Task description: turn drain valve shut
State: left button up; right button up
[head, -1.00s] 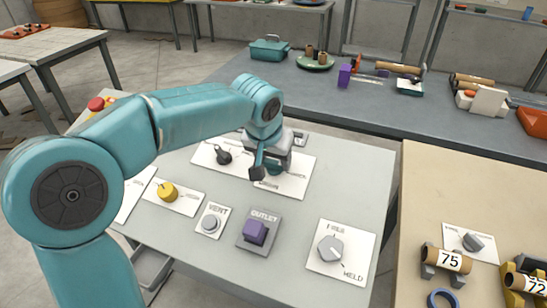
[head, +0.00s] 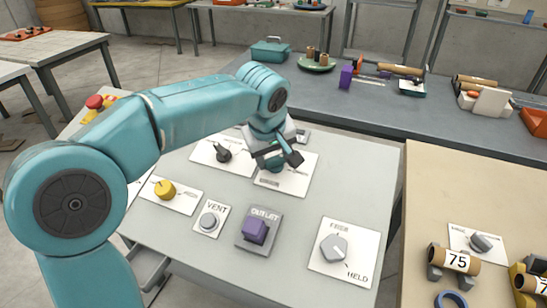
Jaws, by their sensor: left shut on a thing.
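My left gripper (head: 277,160) is over a white plate (head: 297,182) near the back of the grey panel table. It is shut on a handle on that plate, which I take to be the drain valve. The gripper hides most of the handle, so its angle cannot be read. The plate's label is too small to read. A dark finger points to the lower right. My right gripper is not in view.
Left of the gripper is a black knob (head: 224,156). Nearer are a yellow knob (head: 165,189), a grey VENT button (head: 209,220), a purple OUTLET block (head: 255,230) and a grey FREE/HELD knob (head: 334,248). A blue-grey bench (head: 350,112) stands behind.

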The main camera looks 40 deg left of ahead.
pick_arm(q)
jog(key=n+b, duration=0.1)
jog(key=n, duration=0.3)
jog(key=shift+a+n, duration=0.1)
jog(key=shift+n, duration=0.2)
jog(key=shift+s+n+g+b, duration=0.15)
jog(key=shift+n+g+b, duration=0.2)
jog(key=shift+n, duration=2.15)
jog(key=o, duration=1)
jog(key=shift+o, duration=0.2)
jog(key=p+v, duration=0.3)
jog(key=v, duration=1.3)
jog(key=shift+r+p, duration=0.15)
jog(key=shift+p, duration=0.2)
jog(key=shift+s, duration=0.1)
